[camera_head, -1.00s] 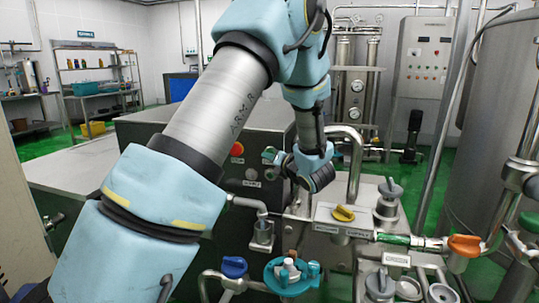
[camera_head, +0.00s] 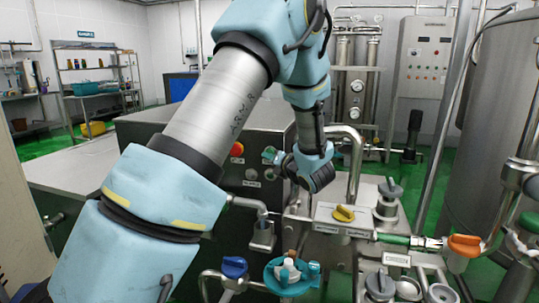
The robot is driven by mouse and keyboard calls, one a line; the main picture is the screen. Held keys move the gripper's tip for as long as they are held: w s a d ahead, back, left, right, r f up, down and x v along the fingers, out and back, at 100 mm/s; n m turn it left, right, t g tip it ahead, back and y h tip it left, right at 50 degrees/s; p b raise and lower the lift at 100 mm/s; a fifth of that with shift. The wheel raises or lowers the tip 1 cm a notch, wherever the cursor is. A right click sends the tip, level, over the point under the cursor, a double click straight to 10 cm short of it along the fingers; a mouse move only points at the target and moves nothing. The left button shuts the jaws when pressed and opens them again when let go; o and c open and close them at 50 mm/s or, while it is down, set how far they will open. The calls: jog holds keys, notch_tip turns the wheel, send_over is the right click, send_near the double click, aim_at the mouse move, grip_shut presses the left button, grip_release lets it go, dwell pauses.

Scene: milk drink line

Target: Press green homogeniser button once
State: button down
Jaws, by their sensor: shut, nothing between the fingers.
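The homogeniser is a dark grey cabinet (camera_head: 205,128) in the middle of the view. Its front panel carries a round orange-red button (camera_head: 237,149) and a grey knob (camera_head: 251,174) with a small label under it. My gripper (camera_head: 270,156) is shut and empty, its small fingertips pointing left at this panel, right of the orange-red button. I cannot tell whether the fingertips touch the panel.
Right of the cabinet is a steel table with pipes, a yellow-handled valve (camera_head: 344,213) and an orange-handled valve (camera_head: 464,244). A large steel tank (camera_head: 487,110) stands at right.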

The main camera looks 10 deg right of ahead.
jog(key=shift+w+d+f+b, duration=0.1)
jog(key=shift+w+d+b, duration=0.1)
jog(key=shift+b, duration=0.25)
jog(key=shift+w, duration=0.2)
jog(key=shift+w+d+b, duration=0.25)
jog(key=shift+w+b, duration=0.1)
jog(key=shift+b, duration=0.2)
dwell(0.6)
jog(key=shift+s+a+b, duration=0.4)
jog(key=shift+s+b, duration=0.35)
jog(key=s+b, duration=0.1)
jog(key=s+a+b, duration=0.1)
jog(key=s, duration=0.1)
jog(key=s+a+b, duration=0.1)
jog(key=shift+s+a, duration=0.2)
jog(key=shift+a, duration=0.05)
dwell(0.4)
